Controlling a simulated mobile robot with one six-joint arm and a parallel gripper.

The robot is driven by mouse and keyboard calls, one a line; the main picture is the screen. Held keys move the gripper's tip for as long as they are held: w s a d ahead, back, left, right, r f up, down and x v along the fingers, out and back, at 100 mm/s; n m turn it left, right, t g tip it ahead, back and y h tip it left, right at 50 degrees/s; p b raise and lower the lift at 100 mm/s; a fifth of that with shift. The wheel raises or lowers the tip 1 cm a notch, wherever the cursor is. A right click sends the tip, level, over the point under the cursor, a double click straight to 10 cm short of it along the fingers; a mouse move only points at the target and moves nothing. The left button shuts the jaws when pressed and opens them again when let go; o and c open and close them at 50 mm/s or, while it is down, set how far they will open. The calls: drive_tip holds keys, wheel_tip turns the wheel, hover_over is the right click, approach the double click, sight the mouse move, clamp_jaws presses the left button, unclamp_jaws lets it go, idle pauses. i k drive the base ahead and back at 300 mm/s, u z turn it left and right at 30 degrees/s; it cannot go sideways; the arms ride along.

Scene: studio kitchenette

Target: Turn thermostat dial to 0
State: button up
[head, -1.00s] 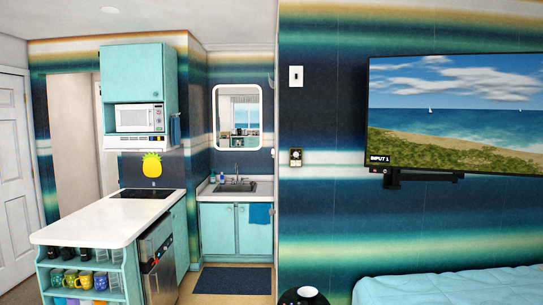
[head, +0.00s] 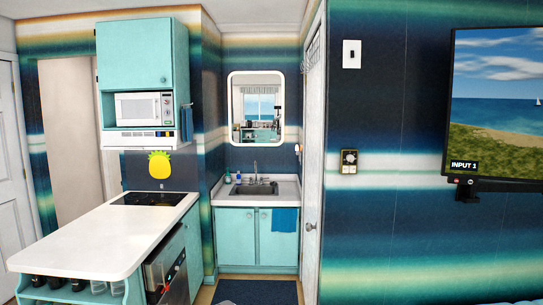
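My gripper is not in view.
A white-topped counter (head: 85,244) with a cooktop stands at the left. A sink cabinet (head: 257,236) is at the back, with a dark mat (head: 255,292) before it. The television (head: 497,105) juts from the wall at right. A bed edge shows at the bottom right.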

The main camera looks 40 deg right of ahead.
sight(350, 158)
drive_tip(key=z, duration=0.3)
drive_tip(key=i, duration=1.4)
drive_tip(key=z, duration=1.25)
drive_tip(key=i, duration=0.55)
drive_tip(key=z, duration=0.35)
drive_tip(key=k, duration=0.9)
drive_tip(key=z, duration=0.2)
drive_tip(key=i, duration=0.9)
drive_tip(key=u, duration=0.1)
